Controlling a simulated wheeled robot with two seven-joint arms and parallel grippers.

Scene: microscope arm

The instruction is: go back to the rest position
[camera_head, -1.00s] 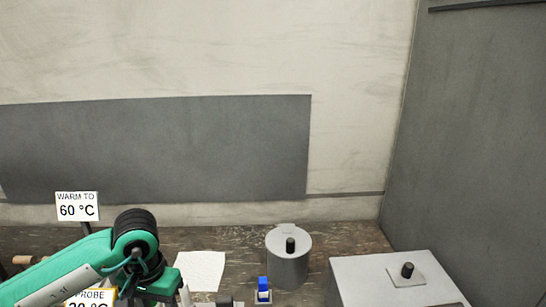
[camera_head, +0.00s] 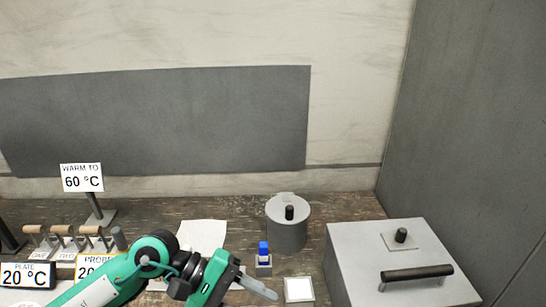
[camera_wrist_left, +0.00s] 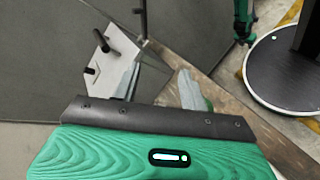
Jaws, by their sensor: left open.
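My left gripper (camera_head: 258,288) is at the bottom centre of the head view, over the bench front. Its two pale fingers stand apart with nothing between them in the left wrist view (camera_wrist_left: 160,82). A small part of another green arm with a dark end (camera_wrist_left: 243,30) shows at the top right of the wrist view; its jaws are too small to read.
A grey box with a black handle (camera_head: 417,273) stands right of the gripper. A grey lidded pot (camera_head: 287,235), a blue-capped vial (camera_head: 263,250) and a white square pad (camera_head: 299,289) are close by. Left are signs (camera_head: 82,178) and several wooden-handled levers (camera_head: 62,231).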

